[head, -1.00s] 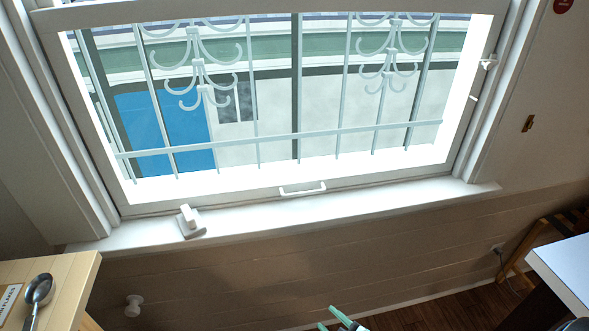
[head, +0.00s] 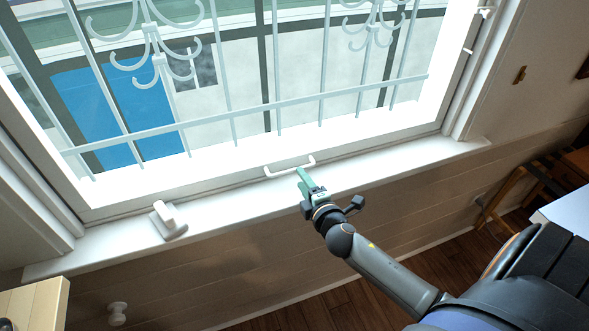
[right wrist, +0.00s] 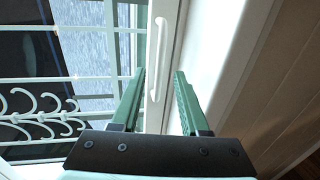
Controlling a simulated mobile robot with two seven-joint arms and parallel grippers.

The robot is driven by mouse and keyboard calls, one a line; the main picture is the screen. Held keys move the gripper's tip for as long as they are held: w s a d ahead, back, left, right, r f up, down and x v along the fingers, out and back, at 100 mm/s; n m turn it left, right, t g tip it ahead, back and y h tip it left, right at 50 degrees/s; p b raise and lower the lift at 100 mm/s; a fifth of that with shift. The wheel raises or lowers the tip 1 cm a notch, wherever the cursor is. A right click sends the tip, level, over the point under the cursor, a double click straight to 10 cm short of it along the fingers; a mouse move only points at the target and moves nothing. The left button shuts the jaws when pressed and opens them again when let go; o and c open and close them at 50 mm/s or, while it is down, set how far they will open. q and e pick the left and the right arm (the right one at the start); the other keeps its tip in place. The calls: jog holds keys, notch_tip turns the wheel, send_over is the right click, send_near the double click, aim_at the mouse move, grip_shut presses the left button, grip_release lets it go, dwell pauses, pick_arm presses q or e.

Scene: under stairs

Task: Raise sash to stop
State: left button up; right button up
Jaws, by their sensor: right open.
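The window sash (head: 235,178) stands low, with its bottom rail close above the white sill. A white bar handle (head: 290,167) is fixed to the bottom rail. My right gripper (head: 302,177) is just in front of the handle in the head view, its green fingers pointing at it. In the right wrist view, the handle (right wrist: 156,58) lies beyond and between the spread green fingers (right wrist: 158,88). The fingers are apart and hold nothing. I cannot tell whether the near part of the handle has entered between the tips. My left gripper is out of view.
A white block-like fitting (head: 168,220) sits on the sill (head: 230,215) at the left. Pale bars (head: 250,108) stand outside the glass. A wooden surface (head: 35,303) is at lower left, and a pale tabletop (head: 568,208) at the right.

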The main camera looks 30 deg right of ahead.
jog(key=shift+x, duration=3.1)
jog(key=shift+a, duration=0.1)
grip_shut()
